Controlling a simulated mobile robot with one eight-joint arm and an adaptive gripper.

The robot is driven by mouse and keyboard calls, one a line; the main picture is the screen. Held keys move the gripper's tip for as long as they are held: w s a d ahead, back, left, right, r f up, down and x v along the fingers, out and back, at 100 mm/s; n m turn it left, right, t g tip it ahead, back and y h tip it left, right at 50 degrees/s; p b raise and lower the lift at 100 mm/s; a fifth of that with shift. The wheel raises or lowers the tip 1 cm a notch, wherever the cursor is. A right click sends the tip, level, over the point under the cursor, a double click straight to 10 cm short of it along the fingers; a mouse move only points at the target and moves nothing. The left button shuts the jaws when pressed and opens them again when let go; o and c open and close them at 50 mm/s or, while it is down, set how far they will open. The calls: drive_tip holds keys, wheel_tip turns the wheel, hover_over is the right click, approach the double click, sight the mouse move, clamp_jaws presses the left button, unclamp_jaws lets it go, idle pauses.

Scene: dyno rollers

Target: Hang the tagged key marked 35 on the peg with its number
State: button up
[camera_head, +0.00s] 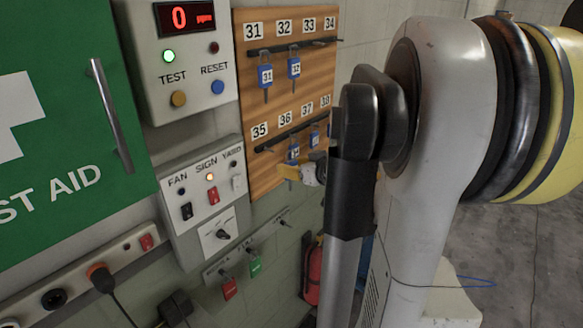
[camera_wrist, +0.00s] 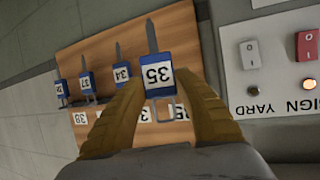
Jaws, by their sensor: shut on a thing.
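My gripper (camera_wrist: 160,92) is shut on the blue tag of the key marked 35 (camera_wrist: 157,74), with the tag between its two yellowish fingertips. The key's metal shaft points up in the wrist view. In the head view my gripper (camera_head: 308,173) is in front of the lower part of the wooden key board (camera_head: 262,182), below the 36 label. The 35 label (camera_head: 259,131) is at the lower row's left end, and the peg under it (camera_head: 263,149) looks empty. The held tag is hard to tell from the hanging tags in the head view.
Blue-tagged keys hang under the 31 (camera_head: 266,75) and 32 (camera_head: 294,68) labels. Several more tags (camera_wrist: 86,82) show beside the held one in the wrist view. A switch panel (camera_head: 203,195) is left of the board's lower part, with hooked red and green tags (camera_head: 255,266) below.

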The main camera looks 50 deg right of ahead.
drive_tip(key=shift+w+a+f, duration=0.1)
drive_tip(key=shift+w+a, duration=0.05)
drive_tip(key=shift+w, duration=0.95)
drive_tip(key=shift+w+a+f, duration=0.1)
drive_tip(key=shift+w, duration=1.05)
drive_tip(key=shift+w+a+f, duration=0.1)
drive_tip(key=shift+w+a, duration=0.05)
drive_tip(key=shift+w, duration=0.95)
drive_tip(key=shift+w+f+b, duration=0.45)
drive_tip(key=shift+w+b, duration=0.2)
drive_tip(key=shift+b, duration=0.1)
drive_tip(key=o, duration=1.1)
drive_tip(key=shift+o, duration=0.2)
